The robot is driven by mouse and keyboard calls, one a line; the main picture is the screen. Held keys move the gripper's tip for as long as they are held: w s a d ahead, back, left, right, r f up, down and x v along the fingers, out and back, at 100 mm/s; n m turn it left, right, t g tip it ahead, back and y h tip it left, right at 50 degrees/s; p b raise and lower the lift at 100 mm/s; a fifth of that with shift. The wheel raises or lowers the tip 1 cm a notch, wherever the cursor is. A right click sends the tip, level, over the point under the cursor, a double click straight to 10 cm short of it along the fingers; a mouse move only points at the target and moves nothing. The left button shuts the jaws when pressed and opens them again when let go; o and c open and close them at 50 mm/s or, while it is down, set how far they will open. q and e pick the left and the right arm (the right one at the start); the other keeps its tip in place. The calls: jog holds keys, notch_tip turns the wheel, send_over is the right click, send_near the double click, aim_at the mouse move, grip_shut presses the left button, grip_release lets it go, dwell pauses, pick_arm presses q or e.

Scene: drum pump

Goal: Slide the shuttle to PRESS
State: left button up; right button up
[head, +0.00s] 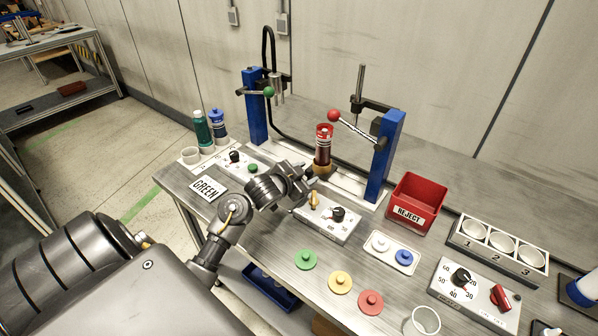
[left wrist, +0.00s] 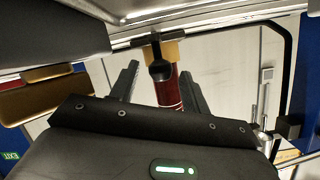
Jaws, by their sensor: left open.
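The shuttle (head: 322,170) is a tan-gold block on the pale rail between two blue posts. It carries an upright dark red bottle with a red cap (head: 324,132). My left gripper (head: 309,187) is at the front of the shuttle. In the left wrist view its two dark fingers (left wrist: 160,88) are open, one on each side of the dark knob (left wrist: 159,70) and red bottle (left wrist: 168,94); contact cannot be told. The right blue post (head: 386,150) has a red-knobbed lever, the left post (head: 255,105) a green-knobbed one. No PRESS label is readable. My right gripper is not in view.
A switch box (head: 334,219) stands just in front of the rail, close under my gripper. A red REJECT bin (head: 416,203) stands right of the right post. Green and blue bottles (head: 202,128) stand at left. Coloured discs (head: 340,282) lie near the front edge.

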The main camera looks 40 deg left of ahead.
pick_arm(q)
jog(key=v, duration=1)
jog(key=shift+s, duration=0.15)
